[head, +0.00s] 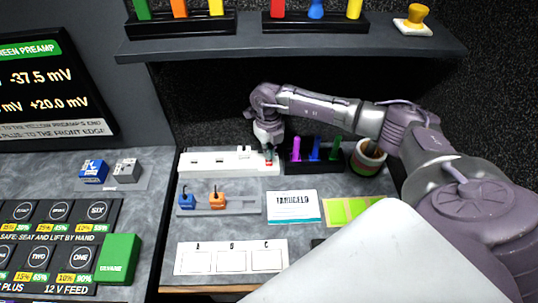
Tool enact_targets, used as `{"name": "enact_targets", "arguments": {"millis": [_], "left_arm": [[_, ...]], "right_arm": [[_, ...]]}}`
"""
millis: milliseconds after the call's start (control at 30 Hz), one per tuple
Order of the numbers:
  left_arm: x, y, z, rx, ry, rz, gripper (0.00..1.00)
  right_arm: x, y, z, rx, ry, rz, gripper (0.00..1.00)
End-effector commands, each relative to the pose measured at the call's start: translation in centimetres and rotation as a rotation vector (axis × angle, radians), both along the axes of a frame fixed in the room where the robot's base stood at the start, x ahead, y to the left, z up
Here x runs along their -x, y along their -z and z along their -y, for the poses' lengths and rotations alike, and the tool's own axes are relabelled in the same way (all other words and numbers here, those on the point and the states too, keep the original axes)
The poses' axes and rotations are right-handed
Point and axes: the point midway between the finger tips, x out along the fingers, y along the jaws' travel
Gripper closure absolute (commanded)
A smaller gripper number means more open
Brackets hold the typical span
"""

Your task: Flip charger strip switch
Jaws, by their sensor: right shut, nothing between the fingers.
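The white charger strip (225,167) lies along the back of the grey desk, below the shelf. It has several small dark slots along its top. A small switch (268,156) with red and green colour sits at its right end. My right gripper (269,146) points down right above that end, shut and empty, and its tips hide part of the switch. I cannot tell whether the tips touch the switch or which way it is set. My left gripper is not in view.
A grey tray (240,206) with blue and orange pieces lies in front. The dark shelf (290,45) overhangs behind.

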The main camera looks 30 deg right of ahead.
Motion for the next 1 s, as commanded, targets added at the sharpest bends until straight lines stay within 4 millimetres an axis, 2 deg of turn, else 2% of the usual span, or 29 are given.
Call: {"name": "enact_targets", "arguments": {"millis": [33, 500, 1000], "left_arm": [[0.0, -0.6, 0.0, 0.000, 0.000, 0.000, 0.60], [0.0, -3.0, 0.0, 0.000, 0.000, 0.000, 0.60], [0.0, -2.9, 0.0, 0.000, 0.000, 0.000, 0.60]], "right_arm": [[0.0, -0.8, 0.0, 0.000, 0.000, 0.001, 1.00], [-0.1, -4.3, 0.0, 0.000, 0.000, 0.002, 1.00], [0.0, -4.4, 0.0, 0.000, 0.000, 0.002, 1.00]]}}
